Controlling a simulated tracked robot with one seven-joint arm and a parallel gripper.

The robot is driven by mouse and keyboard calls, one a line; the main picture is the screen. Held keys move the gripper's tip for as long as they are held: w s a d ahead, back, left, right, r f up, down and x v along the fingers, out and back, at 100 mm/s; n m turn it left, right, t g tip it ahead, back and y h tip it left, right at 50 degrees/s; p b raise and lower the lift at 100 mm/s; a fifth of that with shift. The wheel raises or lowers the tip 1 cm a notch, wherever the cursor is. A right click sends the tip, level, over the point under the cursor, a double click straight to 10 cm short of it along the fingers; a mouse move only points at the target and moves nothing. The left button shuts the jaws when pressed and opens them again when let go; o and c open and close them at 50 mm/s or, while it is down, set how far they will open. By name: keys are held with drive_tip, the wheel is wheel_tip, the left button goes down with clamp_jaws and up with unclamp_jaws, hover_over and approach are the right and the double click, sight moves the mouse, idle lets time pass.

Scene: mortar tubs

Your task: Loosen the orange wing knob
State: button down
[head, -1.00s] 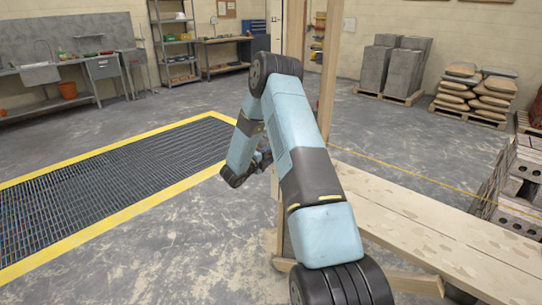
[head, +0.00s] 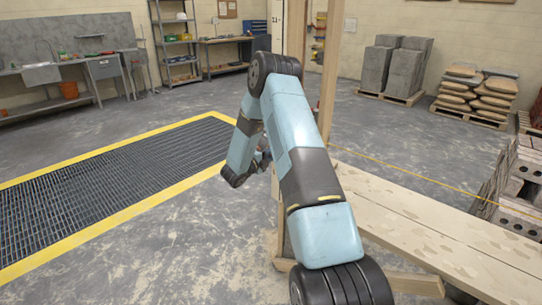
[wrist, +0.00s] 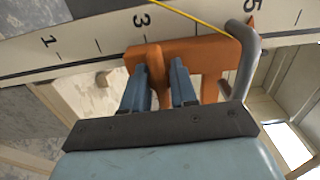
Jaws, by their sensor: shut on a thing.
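The orange wing knob (wrist: 156,62) shows in the wrist view as an upright orange fin at the front of a wider orange clamp (wrist: 211,57). My gripper (wrist: 161,70) has its two blue fingers on either side of the fin and is shut on it. The clamp sits over a white scale board (wrist: 98,32) marked 1, 3 and 5. How far the knob is turned cannot be told. In the head view, my arm hides the knob and most of the gripper.
A bent grey rod (wrist: 243,60) stands just right of the clamp. A yellow string (wrist: 188,15) runs above it and across the room. In the head view, a wooden post (head: 330,75) and a plank bench (head: 440,225) stand close to my arm. Open floor lies left.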

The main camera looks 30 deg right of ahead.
drive_tip(key=shift+f+n, duration=0.1)
drive_tip(key=shift+n, duration=0.2)
drive_tip(key=n, duration=0.4)
drive_tip(key=shift+n, duration=0.4)
drive_tip(key=n, duration=0.8)
drive_tip(key=shift+a+n, duration=0.1)
drive_tip(key=shift+n, duration=0.3)
drive_tip(key=shift+w+n, duration=0.1)
drive_tip(key=shift+n, duration=1.8)
drive_tip(key=c, duration=1.1)
unclamp_jaws()
drive_tip(key=shift+w, duration=0.1)
drive_tip(key=shift+c, duration=0.2)
drive_tip(key=shift+o, duration=1.3)
